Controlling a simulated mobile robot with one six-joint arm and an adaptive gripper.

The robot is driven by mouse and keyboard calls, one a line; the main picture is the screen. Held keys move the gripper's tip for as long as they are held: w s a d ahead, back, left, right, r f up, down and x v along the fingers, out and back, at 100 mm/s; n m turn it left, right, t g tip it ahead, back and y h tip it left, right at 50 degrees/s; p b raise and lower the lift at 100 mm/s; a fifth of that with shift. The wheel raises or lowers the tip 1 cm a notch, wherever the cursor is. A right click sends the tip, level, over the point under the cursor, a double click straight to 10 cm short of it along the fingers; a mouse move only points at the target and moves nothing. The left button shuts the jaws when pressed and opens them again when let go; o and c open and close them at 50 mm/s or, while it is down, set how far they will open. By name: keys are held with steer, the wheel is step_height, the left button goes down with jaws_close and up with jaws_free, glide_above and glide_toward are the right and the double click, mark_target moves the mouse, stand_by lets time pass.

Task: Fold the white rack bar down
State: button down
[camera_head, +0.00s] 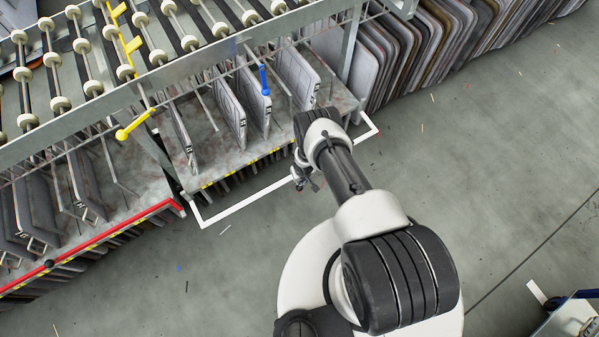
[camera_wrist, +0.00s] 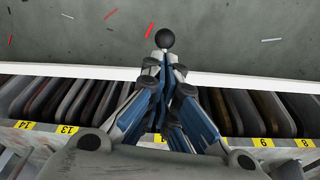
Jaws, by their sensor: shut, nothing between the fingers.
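The white rack bar (camera_head: 243,205) is a thin U-shaped frame. It stands out from the front of the middle rack shelf, with short arms running back to the shelf at both ends. In the wrist view the bar (camera_wrist: 257,84) crosses the whole picture, with a black ball knob (camera_wrist: 165,38) just beyond its middle. My gripper (camera_wrist: 166,62) is shut and empty. Its fingertips overlap the bar and lie just below the knob in that view; I cannot tell whether they touch. In the head view my gripper (camera_head: 299,183) is at the bar's middle, partly hidden by my arm.
A red bar (camera_head: 100,240) with a black knob runs along the left shelf. Upright panels (camera_head: 228,115) stand in the middle rack under roller rails (camera_head: 150,60). Yellow and blue handles hang above. Grey floor (camera_head: 480,150) is open to the right; a cart (camera_head: 572,318) stands lower right.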

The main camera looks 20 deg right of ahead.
mark_target(302, 187)
steer(key=shift+s+d+f+t+y+b, duration=0.15)
steer(key=shift+s+f+t+b, duration=0.15)
steer(key=shift+f+t+b, duration=0.7)
steer(key=shift+s+d+f+t+y+b, duration=0.25)
steer(key=shift+f+t+b, duration=0.25)
steer(key=shift+f, duration=0.85)
steer(key=shift+s+d+f+t+y+b, duration=0.1)
steer(key=shift+s+f+t+b, duration=0.2)
steer(key=shift+f+t+b, duration=0.55)
steer(key=shift+f+g, duration=0.25)
